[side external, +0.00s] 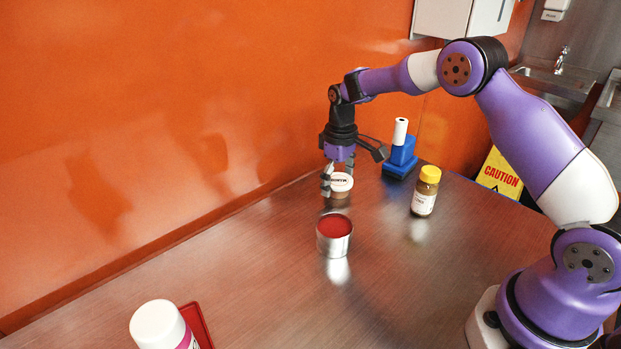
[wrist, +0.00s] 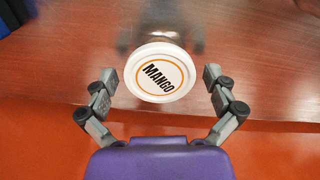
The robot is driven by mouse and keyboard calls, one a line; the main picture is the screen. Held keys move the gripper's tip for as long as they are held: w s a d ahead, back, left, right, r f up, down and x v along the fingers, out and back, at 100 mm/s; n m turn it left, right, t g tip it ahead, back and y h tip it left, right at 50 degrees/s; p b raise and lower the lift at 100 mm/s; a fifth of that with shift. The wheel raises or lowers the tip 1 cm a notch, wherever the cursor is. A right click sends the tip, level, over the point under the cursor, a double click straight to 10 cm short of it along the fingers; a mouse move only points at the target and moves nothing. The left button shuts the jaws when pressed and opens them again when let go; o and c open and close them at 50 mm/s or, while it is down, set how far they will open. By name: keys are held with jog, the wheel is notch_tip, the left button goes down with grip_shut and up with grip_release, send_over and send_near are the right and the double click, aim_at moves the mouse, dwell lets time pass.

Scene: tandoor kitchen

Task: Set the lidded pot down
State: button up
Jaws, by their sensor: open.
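The lidded pot (side external: 341,183) has a white lid marked MANGO and a brownish body. It appears to stand upright on the steel table, though its base is hard to make out. In the wrist view the round lid (wrist: 160,72) lies between the fingertips, slightly forward of them. My gripper (side external: 337,177) is open at the pot, pointing down. The wrist view shows the gripper (wrist: 160,79) with a gap between each finger and the lid, so neither finger appears to touch it.
A metal tin with red contents (side external: 334,236) stands in front of the pot. A yellow-capped jar (side external: 425,191) and a blue stand with a white roll (side external: 401,155) are to the right. A white-capped bottle (side external: 160,325) and red tray (side external: 198,325) are front left. The orange wall is behind.

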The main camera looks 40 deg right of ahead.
aim_at(338, 180)
jog(key=s+a+r+t, duration=0.1)
jog(key=s+r, duration=0.1)
jog(key=r, duration=0.7)
jog(key=s+a+r, duration=0.1)
jog(key=s+r, duration=0.1)
jog(key=r, duration=0.7)
jog(key=s+a+m+t, duration=0.1)
jog(key=s+a+t, duration=0.1)
jog(key=s, duration=0.6)
jog(key=s+a+f+m+t, duration=0.1)
jog(key=s+a+t, duration=0.1)
jog(key=s, duration=0.7)
jog(key=shift+s+a+f+t, duration=0.2)
jog(key=shift+a+t, duration=0.1)
jog(key=shift+a, duration=0.15)
